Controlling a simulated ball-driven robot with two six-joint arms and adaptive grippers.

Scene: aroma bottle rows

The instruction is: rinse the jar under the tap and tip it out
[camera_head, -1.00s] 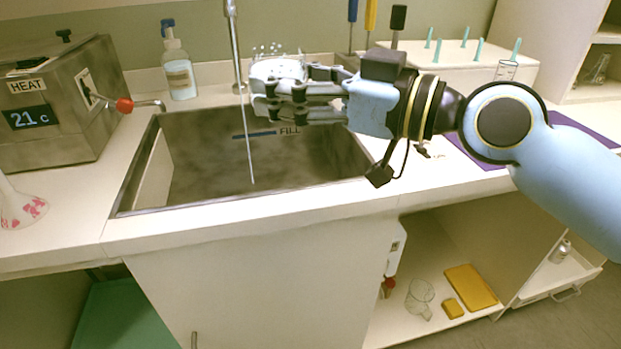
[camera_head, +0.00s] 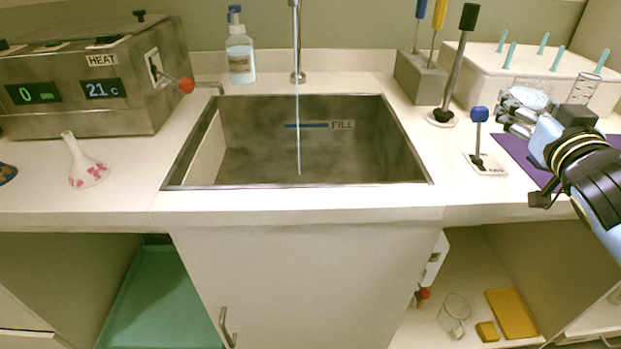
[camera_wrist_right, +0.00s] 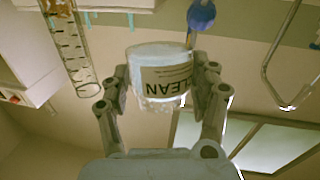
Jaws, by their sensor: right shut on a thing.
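A clear glass jar (camera_head: 531,88) is held by my right gripper (camera_head: 522,108) at the right of the head view, near the white rack. In the right wrist view the jar (camera_wrist_right: 160,78) sits between the two fingers of the gripper (camera_wrist_right: 163,92), and its label reads CLEAN, upside down in that picture. Whether water is in the jar I cannot tell. The tap (camera_head: 297,45) stands behind the sink (camera_head: 215,186), and a thin stream of water (camera_head: 298,130) falls from it into the sink. My left gripper is not in view.
A blue-knobbed lever (camera_head: 479,125) stands right of the sink, beside a purple mat (camera_head: 512,148). A white rack with teal pegs (camera_head: 480,75), a tool block (camera_head: 420,80) and a graduated glass (camera_head: 583,90) are close by. A heater box (camera_head: 120,115) and soap bottle (camera_head: 240,55) stand left.

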